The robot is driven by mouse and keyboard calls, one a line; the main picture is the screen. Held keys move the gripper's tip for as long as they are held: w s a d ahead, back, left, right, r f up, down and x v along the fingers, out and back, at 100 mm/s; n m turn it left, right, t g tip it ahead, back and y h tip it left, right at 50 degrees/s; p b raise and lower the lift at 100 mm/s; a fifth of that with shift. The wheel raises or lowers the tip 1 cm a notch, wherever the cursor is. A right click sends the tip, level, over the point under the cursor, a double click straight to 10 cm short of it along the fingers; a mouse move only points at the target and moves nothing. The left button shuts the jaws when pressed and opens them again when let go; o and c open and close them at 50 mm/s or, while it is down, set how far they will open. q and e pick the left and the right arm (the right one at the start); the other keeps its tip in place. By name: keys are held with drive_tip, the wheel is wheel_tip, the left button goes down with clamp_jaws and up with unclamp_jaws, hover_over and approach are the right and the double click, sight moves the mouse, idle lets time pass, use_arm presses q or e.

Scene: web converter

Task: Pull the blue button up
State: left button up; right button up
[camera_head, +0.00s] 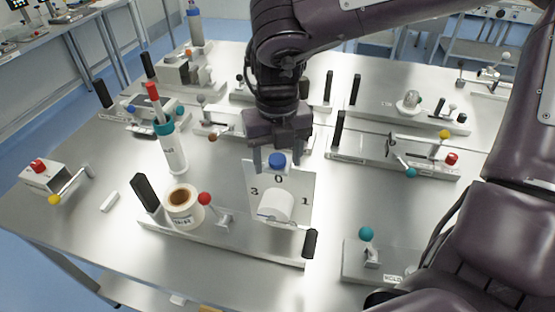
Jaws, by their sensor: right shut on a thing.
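The blue button (277,160) is a round knob at the top of a white plate (292,184) marked with the numbers 3, 0 and 1. A white cylinder (275,205) sits on the front of this plate. My right gripper (275,167) points down from above, one finger on each side of the blue button, and is shut on it. The lower part of the button's mount is partly hidden by the number plate. My left gripper is not in view.
A white bottle (172,150) stands at left. A teal knob (366,233) is at right. Black upright handles (145,193) stand close by.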

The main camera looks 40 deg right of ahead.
sight(277, 159)
drive_tip(key=shift+w+r, duration=0.1)
drive_tip(key=shift+r, duration=0.35)
drive_tip(key=o, duration=1.2)
drive_tip(key=shift+r+p, duration=2.35)
drive_tip(key=shift+r, duration=0.65)
drive_tip(key=shift+f, duration=0.1)
